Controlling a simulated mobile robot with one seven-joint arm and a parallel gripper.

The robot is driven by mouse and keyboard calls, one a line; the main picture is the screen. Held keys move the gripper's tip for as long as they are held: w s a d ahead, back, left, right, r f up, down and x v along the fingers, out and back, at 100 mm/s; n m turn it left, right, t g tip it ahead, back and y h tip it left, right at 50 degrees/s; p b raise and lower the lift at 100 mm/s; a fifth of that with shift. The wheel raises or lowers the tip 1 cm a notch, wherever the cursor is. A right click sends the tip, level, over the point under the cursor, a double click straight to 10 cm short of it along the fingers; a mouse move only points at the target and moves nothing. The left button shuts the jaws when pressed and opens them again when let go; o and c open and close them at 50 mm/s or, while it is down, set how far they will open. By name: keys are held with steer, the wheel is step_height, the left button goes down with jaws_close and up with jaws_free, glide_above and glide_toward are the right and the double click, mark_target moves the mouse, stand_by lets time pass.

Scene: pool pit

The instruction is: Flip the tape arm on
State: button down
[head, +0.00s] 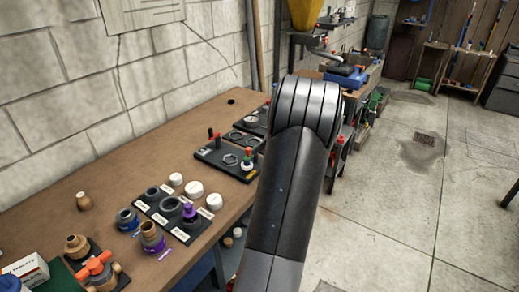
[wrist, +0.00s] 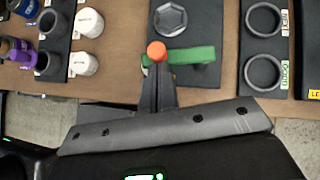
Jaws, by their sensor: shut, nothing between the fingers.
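A green arm-like piece (wrist: 200,56) with an orange round knob (wrist: 156,51) lies across the near end of a black plate in the wrist view. It may be the tape arm; no label on it is readable. In the head view the green piece (head: 248,156) stands on the plate's right end, with a red-orange top. My gripper (wrist: 158,68) is shut and empty, its fingertips right at the knob and overlapping the green piece in the picture. I cannot tell whether they touch. In the head view my arm hides the gripper.
The black plate (wrist: 198,15) also carries a grey hex nut (wrist: 171,19). A plate with black rings (wrist: 263,71) is to the right. The wooden bench (head: 110,200) runs along a block wall.

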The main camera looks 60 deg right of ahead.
mark_target(247, 149)
steer(key=shift+w, duration=0.1)
steer(key=shift+w+a+m+h, duration=0.35)
steer(key=shift+m+h, duration=0.1)
steer(key=shift+m, duration=0.2)
steer(key=shift+w+a+m+h, duration=0.3)
steer(key=shift+m+h, duration=0.15)
steer(key=shift+m, duration=0.2)
steer(key=m+h, duration=0.1)
steer(key=w+m+h, duration=0.1)
steer(key=shift+w+a+m, duration=0.25)
steer(key=shift+m, duration=0.15)
steer(key=m+h, duration=0.1)
steer(key=w+m+h, duration=0.1)
steer(key=shift+w+m+g, duration=0.3)
steer(key=shift+m, duration=0.1)
steer(key=shift+w, duration=0.5)
steer(key=shift+s, duration=0.1)
